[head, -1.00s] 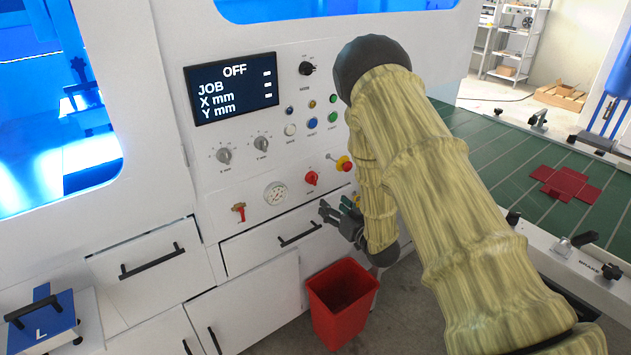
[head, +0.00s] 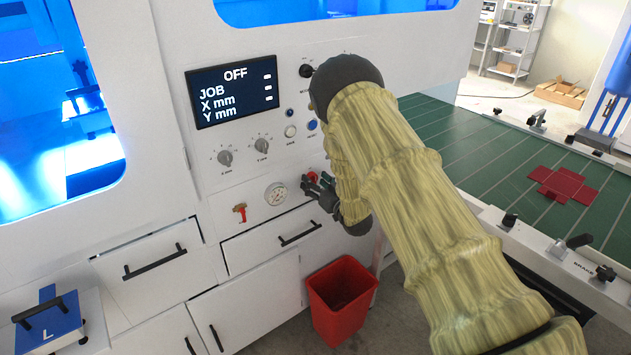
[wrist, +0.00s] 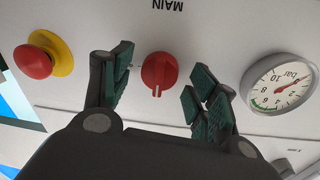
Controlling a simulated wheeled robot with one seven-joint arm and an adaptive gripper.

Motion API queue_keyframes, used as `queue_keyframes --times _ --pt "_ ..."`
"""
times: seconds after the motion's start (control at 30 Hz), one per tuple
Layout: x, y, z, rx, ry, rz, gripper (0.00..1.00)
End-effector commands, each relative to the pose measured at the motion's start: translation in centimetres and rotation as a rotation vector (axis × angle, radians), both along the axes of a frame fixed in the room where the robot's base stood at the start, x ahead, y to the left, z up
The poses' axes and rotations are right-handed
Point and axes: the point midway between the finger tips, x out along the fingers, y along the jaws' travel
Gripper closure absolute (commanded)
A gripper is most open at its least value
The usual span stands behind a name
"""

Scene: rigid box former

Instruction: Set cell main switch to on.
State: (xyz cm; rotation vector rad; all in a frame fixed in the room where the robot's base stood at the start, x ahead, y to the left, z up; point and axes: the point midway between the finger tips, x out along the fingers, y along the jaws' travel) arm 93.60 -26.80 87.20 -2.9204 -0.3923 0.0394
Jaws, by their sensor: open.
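The main switch is a red rotary knob (wrist: 159,72) on the white panel, with the word MAIN printed beside it in the wrist view. In the head view the red knob (head: 312,176) is partly hidden behind my gripper (head: 318,190). In the wrist view my gripper (wrist: 161,88) is open, with one green-padded finger on each side of the knob and a gap to it. I cannot tell how far the fingertips are from the panel. The panel display (head: 234,91) reads OFF, with JOB, X mm and Y mm below.
A red and yellow emergency button (wrist: 40,61) is left of the knob in the wrist view; a pressure gauge (wrist: 279,84) is right. In the head view a red-handled valve (head: 239,211) is left of the gauge. Drawers and a red bin (head: 341,297) are below.

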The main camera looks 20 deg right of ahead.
Motion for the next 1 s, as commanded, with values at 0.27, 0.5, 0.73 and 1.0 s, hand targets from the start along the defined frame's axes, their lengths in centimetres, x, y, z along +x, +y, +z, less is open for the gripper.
queue_keyframes --times 0.27,0.5,0.73,1.0 --pt "0.4 0.09 0.02 0.0 -0.001 0.0 0.41" --pt "0.38 0.07 0.01 0.0 0.0 -0.001 0.68" --pt "0.38 0.06 0.02 0.001 0.0 -0.001 0.87" --pt "0.39 -0.08 0.04 0.053 0.018 -0.003 0.87"
